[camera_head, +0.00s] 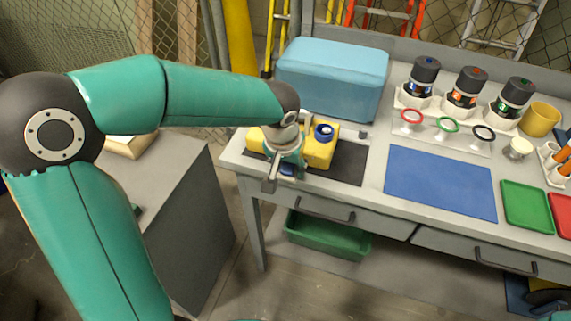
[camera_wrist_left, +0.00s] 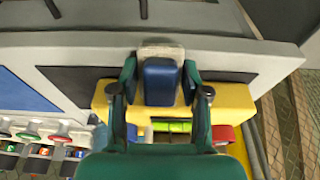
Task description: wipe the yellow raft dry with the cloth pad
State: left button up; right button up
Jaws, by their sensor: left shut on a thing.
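The yellow raft (camera_head: 319,152) sits on a dark mat at the left end of the workbench, partly hidden by my left gripper (camera_head: 287,168). It carries a round blue part on top. In the left wrist view the raft (camera_wrist_left: 234,101) lies behind and around the gripper fingers (camera_wrist_left: 160,78). My left gripper is shut on the cloth pad (camera_wrist_left: 161,84), a blue block with a pale end, between its two fingers. The pad is at the raft's near edge; I cannot tell whether it touches the raft. My right gripper is not in view.
A light blue box (camera_head: 333,77) stands behind the raft. The dark mat (camera_head: 348,166) lies under it. Right of it are a blue mat (camera_head: 440,183), colored rings, several bottles, a yellow cup (camera_head: 539,119) and a green tray (camera_head: 526,205). A grey cabinet (camera_head: 185,220) stands left.

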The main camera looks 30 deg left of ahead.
pick_arm(q)
jog(key=shift+d, duration=0.1)
jog(key=shift+w+d, duration=0.35)
jog(key=shift+d, duration=0.55)
jog(key=shift+d+b, duration=0.1)
jog(key=shift+b, duration=0.2)
jog(key=shift+w+d, duration=0.25)
jog(key=shift+d, duration=0.7)
jog(key=shift+a, duration=0.1)
jog(key=shift+s+a, duration=0.2)
jog(key=shift+a, duration=0.75)
jog(key=shift+s+a+b, duration=0.2)
jog(key=shift+a, duration=0.35)
jog(key=shift+s+a+b, duration=0.15)
jog(key=shift+a, duration=0.35)
